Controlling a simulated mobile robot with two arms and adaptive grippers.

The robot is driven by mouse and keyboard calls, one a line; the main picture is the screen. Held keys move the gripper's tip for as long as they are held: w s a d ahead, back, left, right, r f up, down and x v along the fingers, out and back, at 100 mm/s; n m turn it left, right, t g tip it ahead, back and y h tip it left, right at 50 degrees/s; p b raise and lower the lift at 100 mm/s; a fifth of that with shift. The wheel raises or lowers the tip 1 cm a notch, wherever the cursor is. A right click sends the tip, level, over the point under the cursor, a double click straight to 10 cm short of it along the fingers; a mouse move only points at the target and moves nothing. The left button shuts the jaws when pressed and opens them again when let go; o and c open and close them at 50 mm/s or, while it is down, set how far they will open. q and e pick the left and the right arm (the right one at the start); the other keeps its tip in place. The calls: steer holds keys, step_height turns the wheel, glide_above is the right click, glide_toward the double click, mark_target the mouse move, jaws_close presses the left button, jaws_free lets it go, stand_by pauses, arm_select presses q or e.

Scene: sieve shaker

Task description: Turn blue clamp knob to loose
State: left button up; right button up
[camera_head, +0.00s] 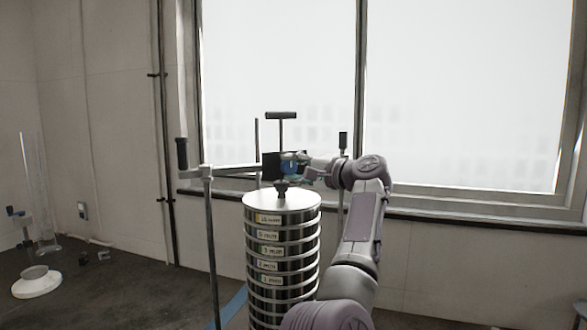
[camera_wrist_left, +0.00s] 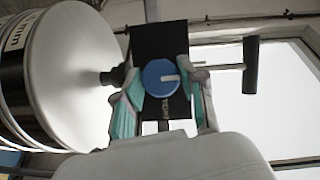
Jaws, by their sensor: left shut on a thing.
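The blue clamp knob (camera_head: 290,168) sits just above the top of the sieve stack (camera_head: 283,200), in front of a dark plate (camera_head: 270,163). In the left wrist view the knob (camera_wrist_left: 158,77) is a round blue disc with a white pointer mark, on a black plate (camera_wrist_left: 165,38) with partly hidden lettering. My left gripper (camera_head: 297,170) reaches the knob; in the left wrist view its teal-padded fingers (camera_wrist_left: 160,88) lie on either side of the knob, shut on it. My right gripper is not in view.
The shaker's upright rod (camera_head: 210,250) with a black-handled crank (camera_head: 182,155) stands left of the stack. A T-handle (camera_head: 281,115) rises above the clamp. A white round base (camera_head: 36,282) and small items lie at the left. The window is behind.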

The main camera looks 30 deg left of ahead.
arm_select(q)
steer(key=o, duration=1.1)
steer(key=shift+d, duration=0.1)
steer(key=d, duration=0.4)
steer(key=s+d, duration=0.1)
steer(key=d, duration=0.2)
steer(key=s+d, duration=0.1)
steer(key=d, duration=0.3)
steer(key=shift+d+r, duration=0.15)
steer(key=shift+d, duration=0.2)
steer(key=shift+w+a, duration=0.1)
